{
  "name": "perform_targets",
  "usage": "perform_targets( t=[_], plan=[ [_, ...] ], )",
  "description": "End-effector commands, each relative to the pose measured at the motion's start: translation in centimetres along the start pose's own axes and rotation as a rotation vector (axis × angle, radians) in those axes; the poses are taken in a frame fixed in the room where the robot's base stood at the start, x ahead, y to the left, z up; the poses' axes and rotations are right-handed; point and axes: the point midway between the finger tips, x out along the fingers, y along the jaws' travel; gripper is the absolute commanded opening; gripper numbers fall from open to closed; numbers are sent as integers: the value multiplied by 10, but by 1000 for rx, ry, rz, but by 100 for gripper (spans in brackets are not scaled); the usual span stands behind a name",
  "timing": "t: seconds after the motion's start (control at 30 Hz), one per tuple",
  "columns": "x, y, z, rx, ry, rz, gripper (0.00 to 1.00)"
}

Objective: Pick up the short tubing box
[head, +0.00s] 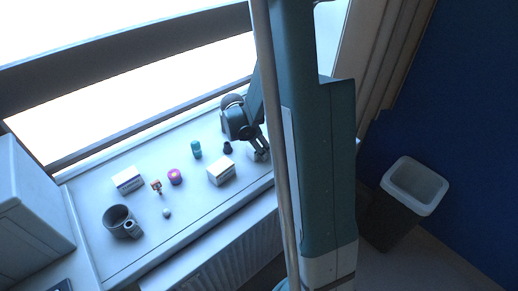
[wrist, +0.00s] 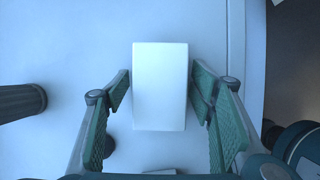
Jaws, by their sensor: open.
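A plain white box (wrist: 160,88) stands between my gripper's two fingers in the wrist view, with a narrow gap to each finger. I take it for the short tubing box, but no label shows. My gripper (wrist: 160,100) is open, with green-padded fingers on either side of the box. In the head view my gripper (head: 262,147) is low over the right part of the sill. A pale box (head: 254,156) shows there, partly hidden by the gripper and arm.
On the sill (head: 190,220), another white box (head: 221,172), a teal bottle (head: 196,150) and a dark blue item (head: 227,147) stand left of my gripper. Farther left are a labelled box (head: 128,180), purple item (head: 175,177) and grey mug (head: 118,221). A bin (head: 414,186) stands right.

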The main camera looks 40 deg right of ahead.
Motion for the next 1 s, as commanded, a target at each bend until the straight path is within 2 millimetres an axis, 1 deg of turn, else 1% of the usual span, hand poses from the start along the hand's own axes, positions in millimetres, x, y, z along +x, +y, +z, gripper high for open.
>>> perform_targets(
  t=[0.1,0.13,0.3,0.37,0.77,1.0],
  plan=[
    [0,0,0,0,0,0,55],
    [0,0,0,0,0,0,54],
    [0,0,0,0,0,0,31],
    [0,0,0,0,0,0,24],
    [-2,0,1,0,0,0,24],
    [-14,0,6,0,0,0,24]
  ],
)
